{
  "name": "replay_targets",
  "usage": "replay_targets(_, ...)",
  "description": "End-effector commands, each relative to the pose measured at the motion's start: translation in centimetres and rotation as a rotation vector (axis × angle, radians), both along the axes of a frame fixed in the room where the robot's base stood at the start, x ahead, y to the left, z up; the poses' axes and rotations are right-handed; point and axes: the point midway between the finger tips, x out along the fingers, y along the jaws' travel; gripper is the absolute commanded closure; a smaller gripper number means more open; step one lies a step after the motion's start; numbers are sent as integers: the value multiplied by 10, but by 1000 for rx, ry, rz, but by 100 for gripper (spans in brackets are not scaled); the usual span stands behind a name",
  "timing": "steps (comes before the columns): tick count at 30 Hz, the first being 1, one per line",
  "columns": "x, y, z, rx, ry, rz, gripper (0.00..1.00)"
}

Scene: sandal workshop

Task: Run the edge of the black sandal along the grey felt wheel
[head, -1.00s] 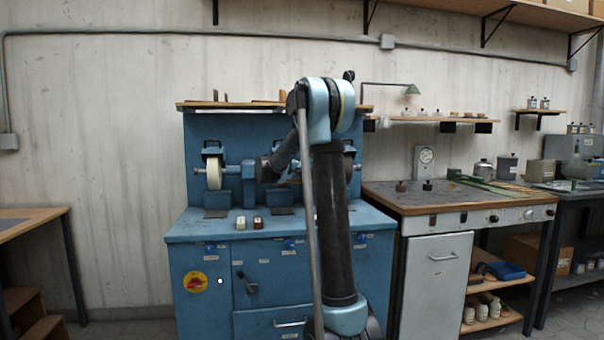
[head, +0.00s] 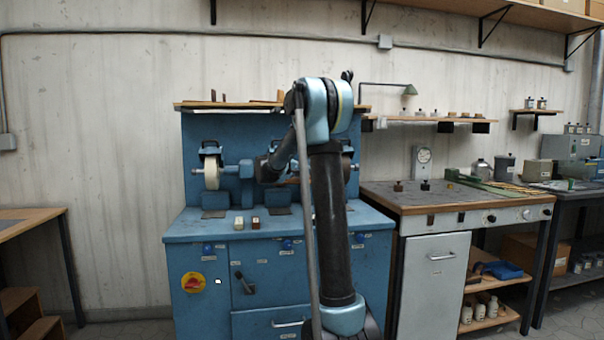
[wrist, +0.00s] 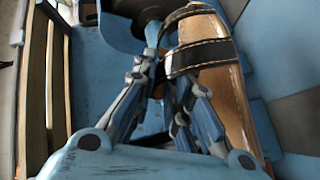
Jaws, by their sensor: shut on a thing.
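The black sandal (wrist: 222,88) shows in the wrist view, with black, pale-stitched straps and a tan footbed. My gripper (wrist: 164,62) is shut on the sandal beside its straps; the exact contact is partly hidden by the fingers. In the head view my arm hides the gripper and most or all of the sandal. A pale wheel (head: 211,173) stands on the left of the blue machine (head: 222,232). A brownish wheel (head: 347,166) shows partly behind my arm at the right. I cannot make out a grey felt wheel for certain; a dark round part (wrist: 122,30) is near the fingertips.
Two small blocks (head: 255,223) lie on the machine's ledge. A shelf (head: 225,105) runs along its top. A workbench (head: 440,200) stands close on the right, and a wooden table (head: 30,222) at the far left. Floor between table and machine is clear.

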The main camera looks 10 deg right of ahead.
Motion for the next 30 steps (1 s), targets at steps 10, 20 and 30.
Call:
replay_targets(10, 1, -8, 0, 0, 0, 0, 100)
replay_targets(20, 1, -16, 0, -1, 0, -1, 100)
replay_targets(30, 2, -16, 0, -1, 0, -1, 100)
